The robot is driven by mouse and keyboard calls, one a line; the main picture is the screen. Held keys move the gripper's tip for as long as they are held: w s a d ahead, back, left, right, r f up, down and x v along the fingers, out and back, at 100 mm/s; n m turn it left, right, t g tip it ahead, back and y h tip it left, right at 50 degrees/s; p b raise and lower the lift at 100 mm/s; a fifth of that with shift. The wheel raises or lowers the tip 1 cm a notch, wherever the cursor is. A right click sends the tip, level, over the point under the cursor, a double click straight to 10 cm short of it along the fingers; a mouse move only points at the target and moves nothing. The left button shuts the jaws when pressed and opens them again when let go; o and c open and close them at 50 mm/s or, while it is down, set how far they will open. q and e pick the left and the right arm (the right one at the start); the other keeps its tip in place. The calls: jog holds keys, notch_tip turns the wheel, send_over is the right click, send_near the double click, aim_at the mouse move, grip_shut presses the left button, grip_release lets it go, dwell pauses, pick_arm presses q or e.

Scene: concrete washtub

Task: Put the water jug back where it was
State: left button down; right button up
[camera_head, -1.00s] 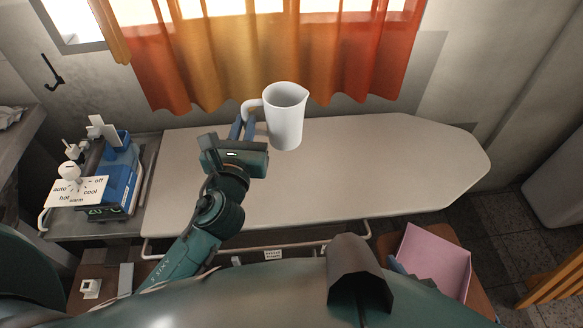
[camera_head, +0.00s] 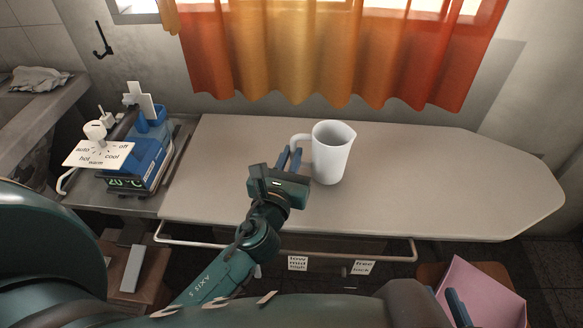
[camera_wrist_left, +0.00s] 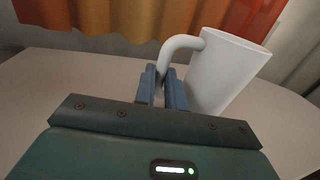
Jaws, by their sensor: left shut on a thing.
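The white water jug (camera_head: 332,155) is upright at the ironing board, its handle to the left and its spout to the right. Whether its base touches the board or hangs just above it I cannot tell. My left gripper (camera_head: 290,158) is shut on the jug's handle. In the left wrist view the blue fingers (camera_wrist_left: 168,88) close around the lower part of the handle, and the jug (camera_wrist_left: 222,70) stands to their right.
The pale ironing board (camera_head: 450,180) is otherwise clear, with free room right of the jug. A blue iron-like appliance (camera_head: 140,160) with a dial card stands at the left. Orange curtains (camera_head: 330,50) hang behind. A pink box (camera_head: 480,295) is at the lower right.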

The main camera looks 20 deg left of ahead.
pick_arm(q)
jog(key=shift+f, duration=0.75)
pick_arm(e)
jog(key=shift+w+a+f, duration=0.15)
jog(key=shift+a+f, duration=0.05)
jog(key=shift+f, duration=0.3)
